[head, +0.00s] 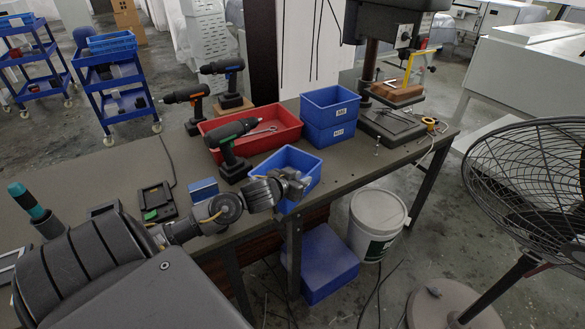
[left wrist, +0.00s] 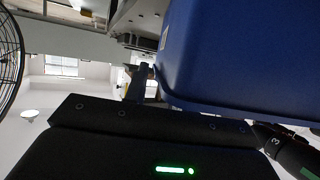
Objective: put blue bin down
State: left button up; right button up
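A small open blue bin (head: 311,173) is at the front edge of the workbench in the head view, just in front of the red tray. My left gripper (head: 293,184) is at the bin's near wall and appears shut on it. In the left wrist view the bin (left wrist: 240,60) fills the upper right, close to the camera, with a finger of my left gripper (left wrist: 138,82) against its edge. The bin's underside is hidden, so I cannot tell whether it touches the bench. My right gripper is not in view.
The workbench (head: 120,165) holds a red tray (head: 285,119), two stacked blue bins (head: 331,110), a drill press (head: 372,70) and several cordless drills, one (head: 230,142) close left of the held bin. A bare strip lies right of the bin. A fan (head: 530,190) stands at right.

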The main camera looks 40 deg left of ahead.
pick_arm(q)
jog(key=v, duration=1.1)
jog(key=shift+s+r+p, duration=0.15)
jog(key=shift+s+p, duration=0.15)
jog(key=shift+d, duration=0.1)
jog(key=s+d+f+m+g+h, duration=0.25)
jog(key=s+d+f+g, duration=0.75)
jog(key=s+d+f, duration=0.9)
notch_tip(320, 180, down, 23)
jog(key=s+a+g, duration=0.1)
jog(key=a, duration=0.1)
jog(key=s+a+f, duration=0.1)
jog(key=s+f, duration=0.7)
jog(key=f, duration=0.1)
jog(key=s+a+f+m+g+y, duration=0.1)
jog(key=s+a+f, duration=0.1)
jog(key=s+f, duration=0.6)
jog(key=shift+s+a+f+g, duration=0.3)
jog(key=shift+s+f, duration=0.1)
jog(key=shift+s, duration=0.2)
